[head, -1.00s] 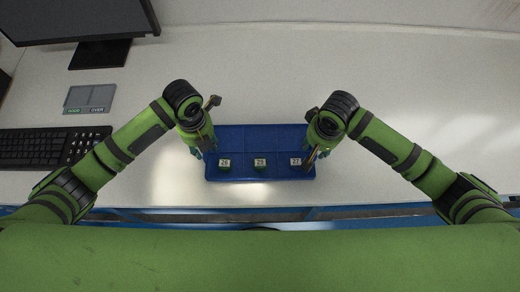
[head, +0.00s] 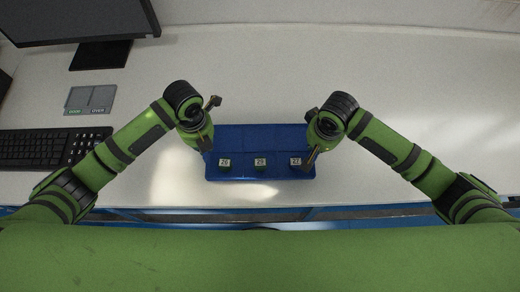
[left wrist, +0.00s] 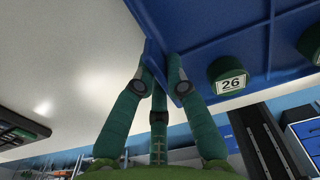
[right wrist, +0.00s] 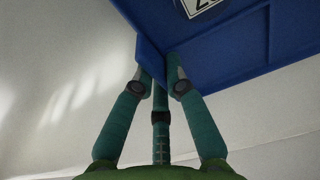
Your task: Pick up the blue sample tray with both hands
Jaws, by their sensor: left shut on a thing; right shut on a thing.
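The blue sample tray (head: 243,133) lies near the front edge of the white table, with a row of green samples in it. Their white labels include a 26 sample (head: 224,163), a middle sample (head: 260,163) and a 27 sample (head: 295,163). My left gripper (left wrist: 161,68) is shut on the tray's left wall (left wrist: 153,52), with fingers on both sides of it. My right gripper (right wrist: 160,66) is shut on the tray's right wall (right wrist: 150,55) in the same way. In the head view my wrists hide the fingertips. I cannot tell whether the tray is off the table.
A black keyboard (head: 45,148), a grey two-part pad (head: 91,99) and a monitor (head: 85,17) stand on the left of the table (head: 420,75). The table behind and right of the tray is clear. A wall runs along the back.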

